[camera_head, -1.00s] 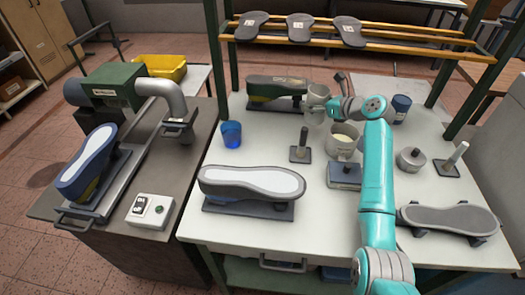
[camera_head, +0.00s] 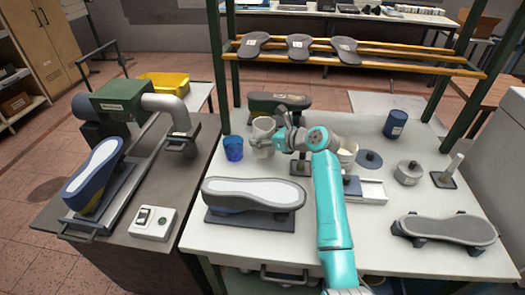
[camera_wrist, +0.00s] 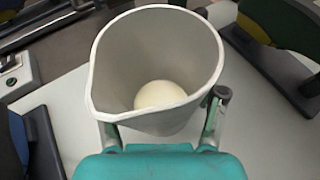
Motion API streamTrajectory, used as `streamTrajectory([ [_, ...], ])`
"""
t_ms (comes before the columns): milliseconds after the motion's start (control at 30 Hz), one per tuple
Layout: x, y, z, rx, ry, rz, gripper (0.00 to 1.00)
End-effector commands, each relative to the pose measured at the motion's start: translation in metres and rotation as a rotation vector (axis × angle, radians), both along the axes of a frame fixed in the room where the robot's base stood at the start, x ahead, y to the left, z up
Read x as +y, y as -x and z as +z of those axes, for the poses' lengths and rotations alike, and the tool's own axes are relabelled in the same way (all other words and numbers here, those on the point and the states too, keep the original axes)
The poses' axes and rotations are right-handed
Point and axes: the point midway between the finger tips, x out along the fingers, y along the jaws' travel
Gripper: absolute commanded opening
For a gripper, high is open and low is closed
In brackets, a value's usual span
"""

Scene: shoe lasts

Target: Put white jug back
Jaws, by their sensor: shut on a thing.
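The white jug (camera_head: 263,128) is at the back left of the white table, just right of the blue cup (camera_head: 233,148) and in front of the green-and-black shoe last. My gripper (camera_head: 275,143) is shut on it from the right. In the wrist view the jug (camera_wrist: 105,75) fills the upper middle, its spout toward the lower left, with a pale cream patch at the bottom inside. The gripper fingers (camera_wrist: 160,130) lie on both sides of the jug. I cannot tell whether its base touches the table.
A white-topped shoe last (camera_head: 253,192) lies in front of the jug. A beige bowl (camera_head: 347,152) is partly hidden behind my arm. A dark blue can (camera_head: 395,124) and a grey sole form (camera_head: 445,230) stand to the right. The grey machine bench (camera_head: 130,250) is on the left.

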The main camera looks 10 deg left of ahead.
Motion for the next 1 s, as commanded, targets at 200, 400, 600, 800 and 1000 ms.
streamTrajectory([
  [200,0.0,0.0,-0.015,0.001,-0.001,0.001,0.26],
  [400,0.0,0.0,-0.037,0.002,0.0,0.0,0.26],
  [600,0.0,0.0,-0.049,-0.002,0.0,-0.001,0.26],
  [800,0.0,0.0,-0.05,-0.001,-0.001,0.0,0.26],
  [1000,0.0,0.0,-0.052,0.0,0.0,0.0,0.8],
])
